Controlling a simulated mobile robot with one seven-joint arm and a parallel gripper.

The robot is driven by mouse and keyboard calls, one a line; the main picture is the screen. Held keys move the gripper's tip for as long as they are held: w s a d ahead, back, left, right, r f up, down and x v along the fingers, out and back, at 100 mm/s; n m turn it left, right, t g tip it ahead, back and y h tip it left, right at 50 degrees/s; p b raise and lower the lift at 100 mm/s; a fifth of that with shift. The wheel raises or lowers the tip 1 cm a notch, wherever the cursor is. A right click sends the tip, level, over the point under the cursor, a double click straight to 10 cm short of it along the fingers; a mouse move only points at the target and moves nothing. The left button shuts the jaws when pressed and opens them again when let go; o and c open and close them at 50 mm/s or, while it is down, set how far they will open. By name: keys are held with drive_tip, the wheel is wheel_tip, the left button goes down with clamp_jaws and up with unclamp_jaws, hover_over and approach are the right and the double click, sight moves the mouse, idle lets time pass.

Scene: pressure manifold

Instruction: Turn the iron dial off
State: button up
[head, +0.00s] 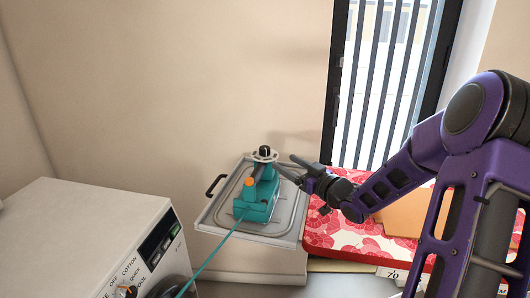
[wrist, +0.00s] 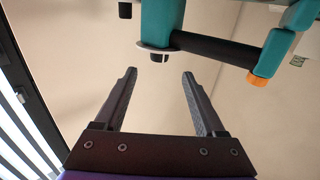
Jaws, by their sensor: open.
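The teal iron (head: 258,205) stands on a grey tray (head: 208,221), with an orange piece on its handle. Its dial (head: 264,152) is a dark knob on a pale round disc at the top of the iron. My gripper (head: 291,167) is open and empty, just right of the dial in the head view. In the wrist view, the dial (wrist: 158,56) shows above and between the fingertips, apart from them. My gripper (wrist: 159,76) points toward it there. The iron (wrist: 164,22) is partly cut off at the top edge. The dial's markings are too small to read.
A teal cord (head: 212,257) runs from the iron to the lower left. A white washer (head: 85,235) stands at the left. A red patterned box (head: 345,238) lies right of the tray, under my arm. The wall is behind; a barred window (head: 385,80) is at right.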

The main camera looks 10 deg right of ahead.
sight(268, 152)
drive_tip(key=x, duration=1.1)
drive_tip(key=shift+d+b, duration=0.15)
drive_tip(key=shift+b, duration=0.25)
drive_tip(key=shift+r, duration=0.1)
clamp_jaws()
